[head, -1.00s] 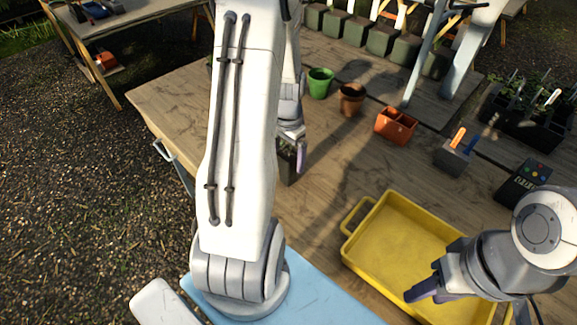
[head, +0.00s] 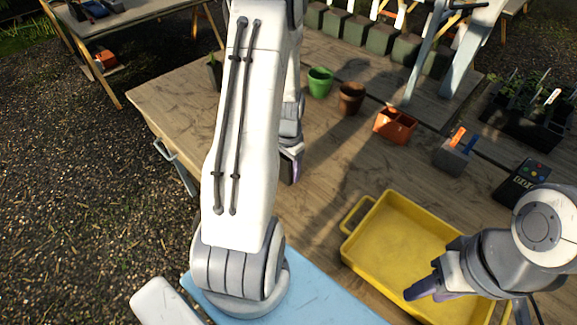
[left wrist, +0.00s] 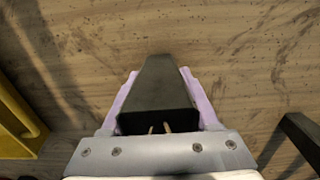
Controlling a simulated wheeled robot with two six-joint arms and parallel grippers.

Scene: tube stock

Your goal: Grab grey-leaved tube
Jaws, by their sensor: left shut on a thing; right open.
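My left gripper (head: 293,166) is over the wooden bench, partly hidden behind my own left arm. In the left wrist view its lilac fingers (left wrist: 157,110) are shut on a dark tapered tube (left wrist: 158,90), one finger on each side. Two pale stem-like bits show at the tube's near end; its leaves are out of sight, so I cannot tell their colour. Another dark tube with leaves (head: 214,72) stands left of my arm, partly covered. My right gripper (head: 422,292) is open and empty over the yellow tray (head: 365,232).
A green pot (head: 320,84), a brown pot (head: 351,98) and an orange two-part container (head: 395,124) stand on the bench (head: 330,190). A grey holder (head: 452,158) and a dark keypad device (head: 524,184) are to the right. Another dark object (left wrist: 300,135) shows in the left wrist view.

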